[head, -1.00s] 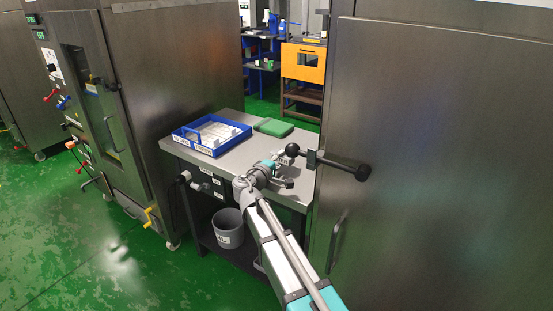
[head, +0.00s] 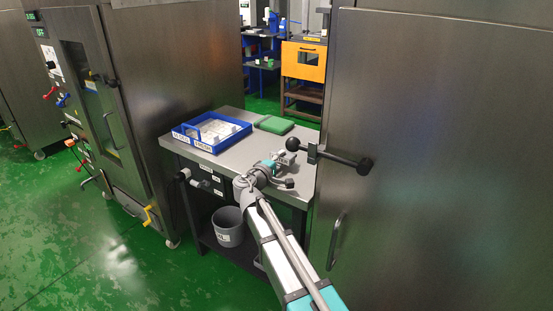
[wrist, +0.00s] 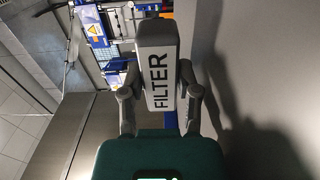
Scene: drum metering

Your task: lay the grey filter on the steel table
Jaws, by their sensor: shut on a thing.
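My gripper (wrist: 160,85) is shut on the grey filter (wrist: 140,34), a grey block with a white face reading "FILTER". In the wrist view the fingers press its two sides. In the head view my gripper (head: 279,164) is over the right part of the steel table (head: 232,166), near the big steel door. The filter looks small there, and any gap between it and the table top is too small to judge.
A blue tray (head: 187,143) with white items stands on the table's left part. A green pad (head: 274,124) lies at the back. A black lever handle (head: 340,160) sticks out from the steel door close to my gripper. Bare table top lies between tray and gripper.

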